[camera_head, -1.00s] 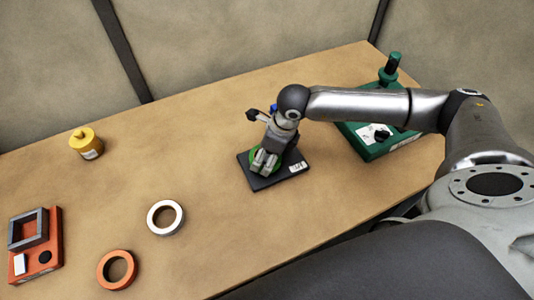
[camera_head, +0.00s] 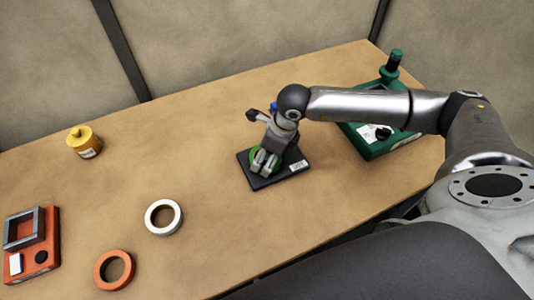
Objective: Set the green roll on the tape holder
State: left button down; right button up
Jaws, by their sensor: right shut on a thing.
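The green roll (camera_head: 252,167) is on or just over the black tape holder (camera_head: 262,184), and mostly hidden by my right gripper. My right gripper (camera_head: 264,164) points down over the holder and is shut on the green roll. The holder is a flat dark base with a white label at its right side, lying on the table. Whether the roll rests fully on the base cannot be told, since the gripper covers it. My left gripper is not in view.
A white roll (camera_head: 149,217) and an orange roll (camera_head: 99,271) lie flat at the left front. An orange device (camera_head: 49,262) stands at the far left, a yellow container (camera_head: 84,142) behind. A green device (camera_head: 371,146) is right of the holder, under my arm.

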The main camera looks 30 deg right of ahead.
jog(key=shift+f, duration=0.15)
jog(key=o, duration=0.7)
jog(key=shift+o, duration=0.2)
jog(key=shift+p+v, duration=1.5)
jog(key=shift+v, duration=1.35)
jog(key=p+v, duration=0.2)
jog(key=v, duration=0.3)
jog(key=shift+s+p, duration=0.15)
jog(key=shift+p, duration=0.15)
